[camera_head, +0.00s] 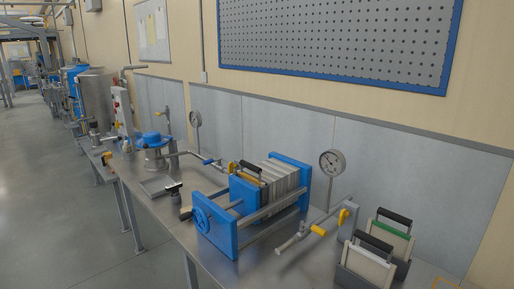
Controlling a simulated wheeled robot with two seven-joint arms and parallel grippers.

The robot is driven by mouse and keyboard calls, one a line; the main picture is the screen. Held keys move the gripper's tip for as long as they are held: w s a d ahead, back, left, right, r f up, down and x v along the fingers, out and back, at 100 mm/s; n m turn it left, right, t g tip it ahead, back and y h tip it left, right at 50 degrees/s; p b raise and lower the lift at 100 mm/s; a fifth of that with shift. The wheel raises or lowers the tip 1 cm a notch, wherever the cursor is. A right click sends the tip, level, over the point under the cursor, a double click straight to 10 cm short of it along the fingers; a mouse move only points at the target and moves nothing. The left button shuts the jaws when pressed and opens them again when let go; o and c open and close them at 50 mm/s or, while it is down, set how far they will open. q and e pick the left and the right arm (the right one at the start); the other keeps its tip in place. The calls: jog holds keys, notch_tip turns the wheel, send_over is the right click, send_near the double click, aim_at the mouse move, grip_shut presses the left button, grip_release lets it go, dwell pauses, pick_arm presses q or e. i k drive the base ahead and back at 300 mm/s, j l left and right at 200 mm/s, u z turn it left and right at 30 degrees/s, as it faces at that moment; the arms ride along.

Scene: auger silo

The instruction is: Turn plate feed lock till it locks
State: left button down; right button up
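A plate press with blue end frames (215,226) stands on the metal table. A pack of pale plates (284,179) lies between a blue pressing block and the far blue frame (291,166). I cannot tell for certain which part is the plate feed lock, or whether anything is locked. Neither of my grippers shows in the head view.
The metal table (158,207) also holds pipes with yellow valve handles (318,230), a pressure gauge (332,163), and plates with black handles (379,246) at the right. A blue-topped pump (155,141) stands at the left. Open floor (60,215) lies left of the table.

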aim_at(344, 214)
jog(key=j+z, duration=0.4)
jog(key=k+j+z, duration=0.1)
jog(key=z, duration=0.25)
jog(key=k+j+z, duration=0.1)
jog(key=j+z, duration=0.3)
jog(key=k+j+z, duration=0.15)
jog(key=j+z, duration=0.2)
